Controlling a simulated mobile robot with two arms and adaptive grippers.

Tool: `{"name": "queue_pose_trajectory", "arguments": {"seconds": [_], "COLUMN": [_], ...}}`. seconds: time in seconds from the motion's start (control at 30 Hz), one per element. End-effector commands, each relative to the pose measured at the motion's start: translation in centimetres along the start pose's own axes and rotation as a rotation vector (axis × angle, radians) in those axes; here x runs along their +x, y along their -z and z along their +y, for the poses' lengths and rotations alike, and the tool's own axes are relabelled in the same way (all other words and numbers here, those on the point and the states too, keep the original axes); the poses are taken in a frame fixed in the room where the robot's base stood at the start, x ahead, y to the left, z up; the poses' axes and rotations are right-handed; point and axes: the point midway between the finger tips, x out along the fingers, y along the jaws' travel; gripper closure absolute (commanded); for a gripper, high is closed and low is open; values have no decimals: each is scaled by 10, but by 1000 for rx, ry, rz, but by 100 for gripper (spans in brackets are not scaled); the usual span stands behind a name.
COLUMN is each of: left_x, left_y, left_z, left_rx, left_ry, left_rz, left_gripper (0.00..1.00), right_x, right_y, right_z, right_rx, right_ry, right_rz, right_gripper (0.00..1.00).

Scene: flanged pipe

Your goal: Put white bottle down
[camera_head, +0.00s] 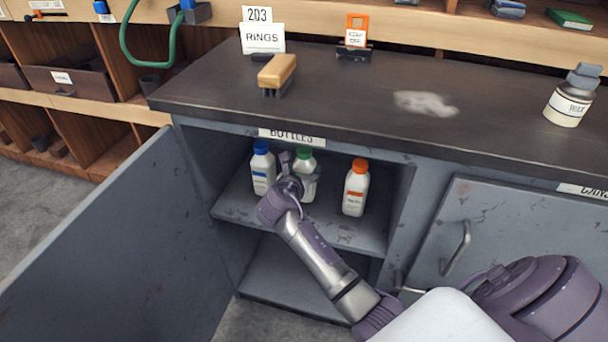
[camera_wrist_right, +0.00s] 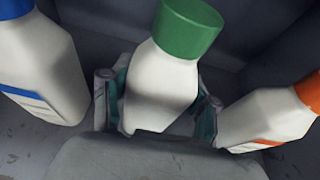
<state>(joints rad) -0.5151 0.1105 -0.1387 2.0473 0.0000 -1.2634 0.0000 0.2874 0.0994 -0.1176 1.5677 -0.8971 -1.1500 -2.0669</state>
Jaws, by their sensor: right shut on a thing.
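A white bottle with a green cap (camera_head: 306,190) is in the open cabinet, on its upper shelf, between two other white bottles. My right gripper (camera_head: 298,180) reaches in from the front and is shut on this bottle. In the right wrist view the green-capped bottle (camera_wrist_right: 165,85) is between the two fingers of the right gripper (camera_wrist_right: 160,105), and its lower part is hidden by the gripper. The bottle looks nearly upright. I cannot tell whether its base touches the shelf. My left gripper is not in view.
A blue-capped bottle (camera_head: 262,170) stands close on the left and an orange-capped bottle (camera_head: 355,190) on the right. The cabinet door (camera_head: 95,245) is open at left. The dark countertop (camera_head: 350,105) above holds a brush (camera_head: 277,72) and a wax bottle (camera_head: 570,100).

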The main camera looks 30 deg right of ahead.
Motion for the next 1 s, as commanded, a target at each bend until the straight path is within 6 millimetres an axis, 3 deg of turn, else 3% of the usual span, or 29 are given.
{"name": "queue_pose_trajectory", "arguments": {"seconds": [0.17, 0.47, 0.5, 0.63, 1.0], "left_x": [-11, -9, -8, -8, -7], "left_y": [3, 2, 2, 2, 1], "left_z": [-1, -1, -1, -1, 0], "left_rx": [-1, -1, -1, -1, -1], "left_ry": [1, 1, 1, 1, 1], "left_rz": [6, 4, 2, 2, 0], "left_gripper": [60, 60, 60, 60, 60], "right_x": [2, 2, 3, 3, 2], "right_y": [5, 6, 8, 8, 6], "right_z": [0, 0, 0, 0, 0], "right_rx": [1, 0, -1, -1, 1], "right_ry": [0, 0, 1, 1, 0], "right_rz": [-4, -3, 0, 0, -1], "right_gripper": [94, 94, 37, 15, 15]}}
